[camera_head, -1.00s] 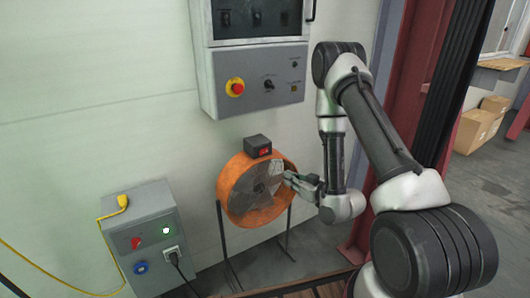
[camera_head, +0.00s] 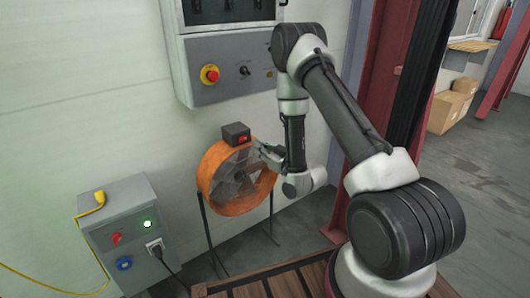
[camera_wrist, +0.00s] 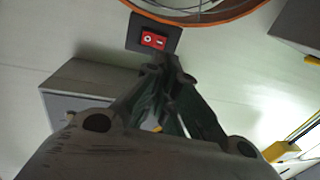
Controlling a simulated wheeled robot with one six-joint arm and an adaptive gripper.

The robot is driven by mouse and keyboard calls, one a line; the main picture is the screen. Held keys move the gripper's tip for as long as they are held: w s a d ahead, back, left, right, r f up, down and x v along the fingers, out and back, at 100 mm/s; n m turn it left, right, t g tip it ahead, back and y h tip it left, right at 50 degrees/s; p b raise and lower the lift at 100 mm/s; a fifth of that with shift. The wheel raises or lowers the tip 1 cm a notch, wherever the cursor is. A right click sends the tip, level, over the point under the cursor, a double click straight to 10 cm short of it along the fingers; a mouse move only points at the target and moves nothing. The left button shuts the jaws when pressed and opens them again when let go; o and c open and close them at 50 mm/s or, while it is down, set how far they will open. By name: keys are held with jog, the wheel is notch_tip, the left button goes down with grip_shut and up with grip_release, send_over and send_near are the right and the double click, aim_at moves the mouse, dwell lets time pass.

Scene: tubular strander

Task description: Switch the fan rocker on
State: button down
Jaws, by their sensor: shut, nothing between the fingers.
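The orange drum fan (camera_head: 222,204) stands on dark legs by the wall. A dark switch box (camera_head: 236,133) sits on its top and carries the red fan rocker (camera_head: 242,139). In the wrist view the red rocker (camera_wrist: 154,40) shows in its dark box (camera_wrist: 136,31), with a white round mark and a white bar mark. My gripper (camera_head: 260,146) is shut and empty, close to the right of the switch box. In the wrist view my gripper's fingertips (camera_wrist: 165,68) lie just below the rocker in the picture; I cannot tell whether they touch it.
A grey control panel (camera_head: 225,82) with a red emergency button (camera_head: 210,74) hangs above the fan. A red steel column (camera_head: 372,100) rises behind my arm.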

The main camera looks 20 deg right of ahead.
aim_at(238, 136)
jog(key=x, duration=0.8)
